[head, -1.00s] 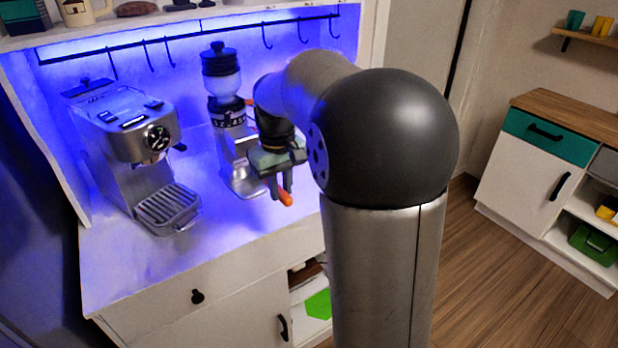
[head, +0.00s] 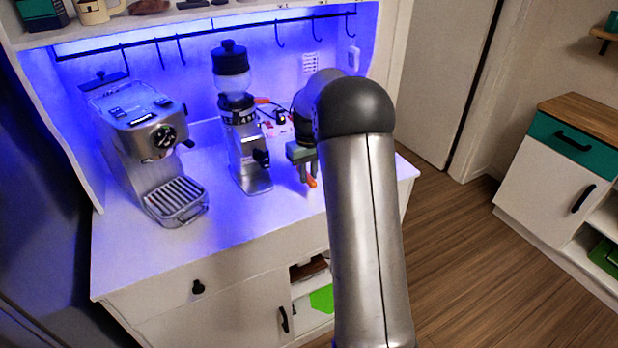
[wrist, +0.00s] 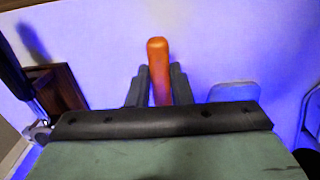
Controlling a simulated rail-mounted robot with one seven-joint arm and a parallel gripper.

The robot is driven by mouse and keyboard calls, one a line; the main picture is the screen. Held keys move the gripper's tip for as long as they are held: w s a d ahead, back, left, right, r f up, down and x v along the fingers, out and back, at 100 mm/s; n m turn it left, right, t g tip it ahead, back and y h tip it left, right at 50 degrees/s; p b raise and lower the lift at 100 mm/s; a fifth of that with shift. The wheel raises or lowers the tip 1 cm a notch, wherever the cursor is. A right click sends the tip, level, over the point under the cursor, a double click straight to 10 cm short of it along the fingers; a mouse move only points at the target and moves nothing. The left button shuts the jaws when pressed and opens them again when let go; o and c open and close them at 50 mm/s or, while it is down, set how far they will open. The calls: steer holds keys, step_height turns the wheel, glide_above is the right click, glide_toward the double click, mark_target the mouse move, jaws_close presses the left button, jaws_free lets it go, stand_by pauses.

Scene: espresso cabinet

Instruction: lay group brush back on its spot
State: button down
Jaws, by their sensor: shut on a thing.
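The group brush shows as an orange handle (wrist: 159,72) between the two dark fingers of my gripper (wrist: 157,88) in the wrist view. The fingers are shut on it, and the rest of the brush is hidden. In the head view my gripper (head: 306,172) hangs over the right part of the white counter (head: 240,225), right of the grinder, with the orange tip (head: 312,182) pointing down. I cannot tell from the frames whether the tip touches the counter. No marked spot for the brush is clear in view.
The silver grinder (head: 244,150) stands left of my gripper, and the espresso machine (head: 150,135) farther left. A wooden piece (wrist: 62,84) and a black handle (wrist: 12,68) lie left in the wrist view. A pale rounded plate (wrist: 234,92) is at right. Hooks hang above.

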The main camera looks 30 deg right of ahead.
mark_target(309, 191)
steer(key=shift+w+d+f, duration=0.25)
steer(key=shift+w+f, duration=0.05)
steer(key=shift+f, duration=0.1)
steer(key=shift+w+d+f+p, duration=0.15)
steer(key=shift+f+p, duration=0.25)
steer(key=shift+f, duration=1.35)
steer(key=shift+f, duration=0.15)
steer(key=shift+f, duration=0.15)
steer(key=c, duration=1.3)
jaws_free()
